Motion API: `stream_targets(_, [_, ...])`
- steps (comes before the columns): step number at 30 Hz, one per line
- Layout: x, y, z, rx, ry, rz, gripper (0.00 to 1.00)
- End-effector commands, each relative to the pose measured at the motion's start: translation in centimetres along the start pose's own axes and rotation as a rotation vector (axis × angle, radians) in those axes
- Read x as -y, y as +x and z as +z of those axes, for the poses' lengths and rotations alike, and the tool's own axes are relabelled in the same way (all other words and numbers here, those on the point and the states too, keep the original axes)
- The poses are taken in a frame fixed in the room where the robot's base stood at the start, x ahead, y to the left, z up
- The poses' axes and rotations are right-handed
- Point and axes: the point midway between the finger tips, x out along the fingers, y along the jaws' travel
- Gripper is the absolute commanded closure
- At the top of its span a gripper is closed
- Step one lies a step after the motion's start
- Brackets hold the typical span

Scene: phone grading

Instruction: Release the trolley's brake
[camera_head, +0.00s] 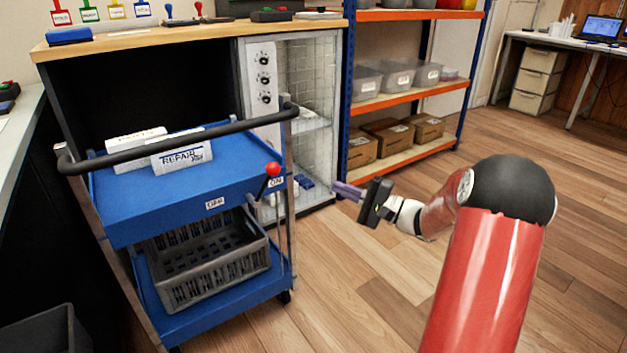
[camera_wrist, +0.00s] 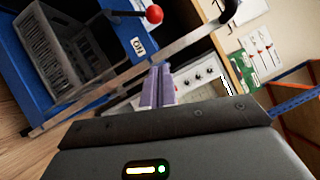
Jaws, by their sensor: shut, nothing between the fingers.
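The blue trolley (camera_head: 140,224) stands at the left in the head view. Its brake lever has a red knob (camera_head: 273,169) and leans up toward the ON label (camera_head: 276,182) at the right end of the front edge. The OFF label (camera_head: 215,203) is further left on that edge. The knob also shows at the top of the wrist view (camera_wrist: 154,14). My gripper (camera_head: 338,189) is shut and empty, to the right of the knob and apart from it. Its closed fingers show in the wrist view (camera_wrist: 158,80).
The trolley carries a grey crate (camera_head: 215,277) below and white signs, one reading REPAIR (camera_head: 181,156), on top. A black handle bar (camera_head: 180,140) crosses above. A shelf rack (camera_head: 390,97) and a cabinet (camera_head: 262,85) stand behind. Wooden floor is clear at the right.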

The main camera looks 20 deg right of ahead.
Motion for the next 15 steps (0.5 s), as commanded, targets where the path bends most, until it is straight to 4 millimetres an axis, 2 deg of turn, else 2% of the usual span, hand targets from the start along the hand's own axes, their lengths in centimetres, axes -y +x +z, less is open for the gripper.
stream_targets(5, [0.0,2.9,0.1,0.005,0.0,0.001,1.0])
stream_targets(15, [0.0,10.0,0.3,0.004,0.001,0.001,1.0])
